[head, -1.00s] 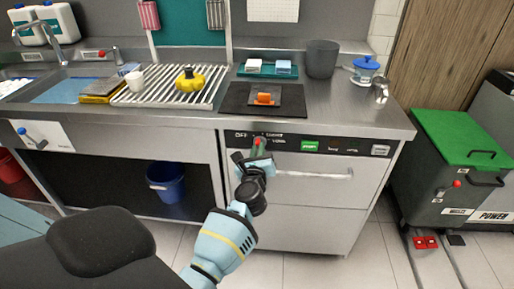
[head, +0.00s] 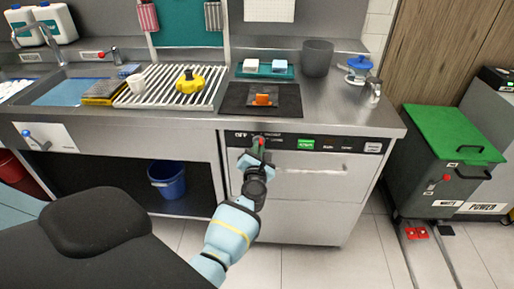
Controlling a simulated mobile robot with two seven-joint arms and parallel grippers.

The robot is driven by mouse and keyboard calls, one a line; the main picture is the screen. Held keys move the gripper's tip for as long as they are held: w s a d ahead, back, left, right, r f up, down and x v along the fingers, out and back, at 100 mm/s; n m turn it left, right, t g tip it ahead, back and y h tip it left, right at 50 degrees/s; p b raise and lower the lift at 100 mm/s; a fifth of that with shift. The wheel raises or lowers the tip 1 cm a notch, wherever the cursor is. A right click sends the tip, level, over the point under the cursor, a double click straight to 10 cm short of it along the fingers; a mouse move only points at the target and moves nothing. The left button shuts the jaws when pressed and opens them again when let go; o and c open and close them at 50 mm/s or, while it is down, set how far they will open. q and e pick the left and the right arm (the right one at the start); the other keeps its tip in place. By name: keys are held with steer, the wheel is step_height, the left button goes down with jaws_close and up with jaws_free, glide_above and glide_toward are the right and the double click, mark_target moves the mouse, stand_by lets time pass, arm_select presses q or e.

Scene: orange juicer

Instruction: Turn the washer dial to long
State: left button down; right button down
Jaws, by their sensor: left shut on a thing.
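The washer (head: 310,205) is a steel front-loading unit under the counter, with a black control strip (head: 345,145) along its top. "OFF" shows at the strip's left end, with small lettering to its right that is too small to read surely. The dial has a red and green part (head: 260,142) showing just above my left gripper (head: 257,154). My left gripper is at the strip's left part, shut on the dial, and covers much of it. The dial's pointing direction is hard to tell. My right gripper is not in view.
A green start button (head: 306,144) sits on the strip right of the dial. A handle bar (head: 312,170) runs below. A green-lidded bin (head: 450,135) stands right.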

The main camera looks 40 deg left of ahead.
arm_select(q)
steer(key=shift+d+f+m+p, duration=0.1)
steer(key=shift+m+p, duration=0.85)
steer(key=shift+m, duration=2.95)
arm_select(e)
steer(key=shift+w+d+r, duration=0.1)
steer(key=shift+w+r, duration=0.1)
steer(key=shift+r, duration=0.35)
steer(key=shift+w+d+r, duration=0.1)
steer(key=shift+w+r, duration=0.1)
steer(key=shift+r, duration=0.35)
arm_select(q)
steer(key=shift+m, duration=0.3)
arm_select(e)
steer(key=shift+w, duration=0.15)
arm_select(q)
steer(key=c, duration=1.5)
jaws_free()
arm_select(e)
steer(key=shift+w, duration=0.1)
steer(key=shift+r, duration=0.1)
